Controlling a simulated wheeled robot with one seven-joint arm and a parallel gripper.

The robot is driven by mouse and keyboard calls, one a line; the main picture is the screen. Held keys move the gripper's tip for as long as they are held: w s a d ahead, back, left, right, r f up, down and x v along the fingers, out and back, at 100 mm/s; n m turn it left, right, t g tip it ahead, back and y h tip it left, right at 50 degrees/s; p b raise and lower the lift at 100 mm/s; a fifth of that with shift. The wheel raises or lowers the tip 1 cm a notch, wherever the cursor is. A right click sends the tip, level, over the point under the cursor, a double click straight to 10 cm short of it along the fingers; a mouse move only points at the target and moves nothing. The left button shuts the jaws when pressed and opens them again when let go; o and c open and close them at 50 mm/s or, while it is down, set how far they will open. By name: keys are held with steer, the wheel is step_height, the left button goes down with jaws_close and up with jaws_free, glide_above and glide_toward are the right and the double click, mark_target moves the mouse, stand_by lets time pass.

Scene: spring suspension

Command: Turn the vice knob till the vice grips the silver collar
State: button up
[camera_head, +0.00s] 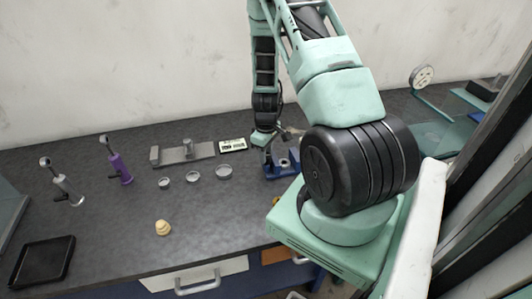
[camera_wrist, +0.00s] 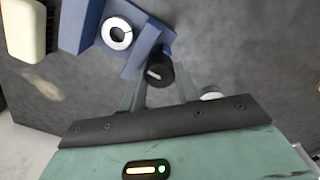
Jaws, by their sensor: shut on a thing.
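The blue vice (camera_head: 283,173) stands on the dark bench beneath my arm. In the wrist view, its blue body (camera_wrist: 78,25) fills the upper left. The silver collar (camera_wrist: 117,33) shows as a bright ring with a dark hole between the blue jaws. I cannot tell whether both jaws touch it. The black vice knob (camera_wrist: 160,74), with a pale mark on its face, sits between my fingertips. My gripper (camera_wrist: 159,84) is shut on the knob, one finger on each side. In the head view my gripper (camera_head: 261,141) is at the vice, and the knob is not clear there.
Three small round metal dishes (camera_head: 193,177) and a grey metal fixture (camera_head: 184,152) lie left of the vice, near a small display (camera_head: 233,145). Purple (camera_head: 121,168) and silver (camera_head: 68,188) upright tools, a black tray (camera_head: 43,261) and a tan piece (camera_head: 163,228) stand farther left.

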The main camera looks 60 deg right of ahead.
steer(key=shift+m, duration=0.3)
steer(key=m+b, duration=0.2)
steer(key=shift+f+m, duration=0.1)
steer(key=shift+m, duration=0.3)
steer(key=m+b, duration=0.2)
steer(key=m, duration=0.8)
steer(key=shift+b, duration=0.4)
steer(key=shift+m, duration=2.2)
steer(key=o, duration=1)
steer(key=shift+c, duration=0.2)
